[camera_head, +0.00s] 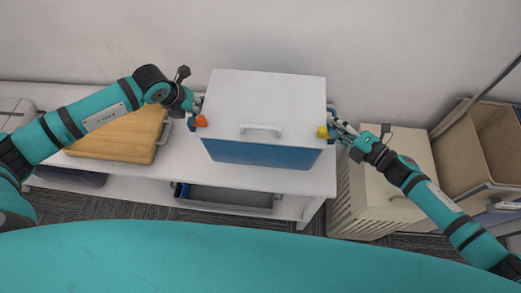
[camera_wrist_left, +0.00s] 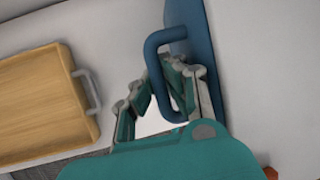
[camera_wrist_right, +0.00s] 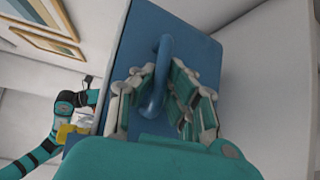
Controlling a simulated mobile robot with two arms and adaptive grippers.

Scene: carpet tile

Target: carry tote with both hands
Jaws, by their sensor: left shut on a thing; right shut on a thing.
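The tote (camera_head: 262,100) is a blue box with a white lid and a pale lid handle. It is over the white table; whether its base touches the tabletop cannot be told. An orange latch (camera_head: 201,121) and a yellow latch (camera_head: 322,131) sit at its sides. My left gripper (camera_head: 196,104) is shut on the tote's left side handle, a blue loop that shows in the left wrist view (camera_wrist_left: 153,62). My right gripper (camera_head: 336,128) is shut on the opposite handle, which shows in the right wrist view (camera_wrist_right: 161,68).
A wooden tray (camera_head: 115,138) with a metal handle lies on the white table (camera_head: 302,180), left of the tote. A grey bin (camera_head: 230,199) is on the lower shelf. A beige slatted hamper (camera_head: 375,200) and an open tan box (camera_head: 495,145) stand at the right.

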